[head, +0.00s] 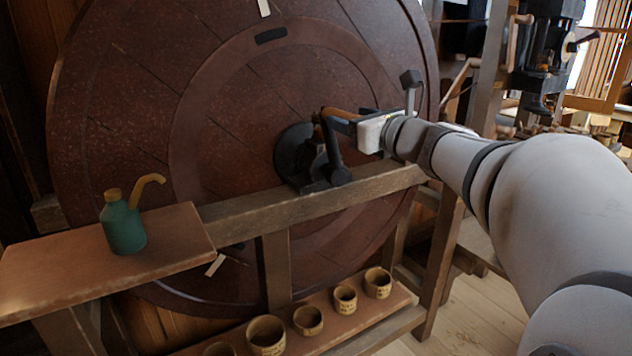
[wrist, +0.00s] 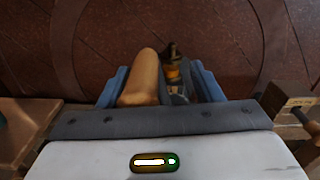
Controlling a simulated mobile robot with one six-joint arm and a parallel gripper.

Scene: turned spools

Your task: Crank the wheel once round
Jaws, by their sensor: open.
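The large dark red wheel (head: 115,120) stands upright behind a wooden frame in the head view; its face also fills the top of the wrist view (wrist: 165,20). A black crank arm (head: 332,148) rises at the wheel's middle beside a dark round hub (head: 292,152). The crank's wooden handle (head: 341,113) sticks out towards my gripper. In the wrist view the handle (wrist: 142,78) lies between the blue fingers of my gripper (wrist: 160,88), closer to the left one. The gripper is open around it. Whether a finger touches it, I cannot tell.
A wooden rail (head: 240,218) crosses in front of the wheel below the crank. A green oil can (head: 123,228) stands on a wooden shelf (head: 60,262) at left. Several small pots (head: 308,320) line a lower shelf. A machine (head: 545,55) stands at back right.

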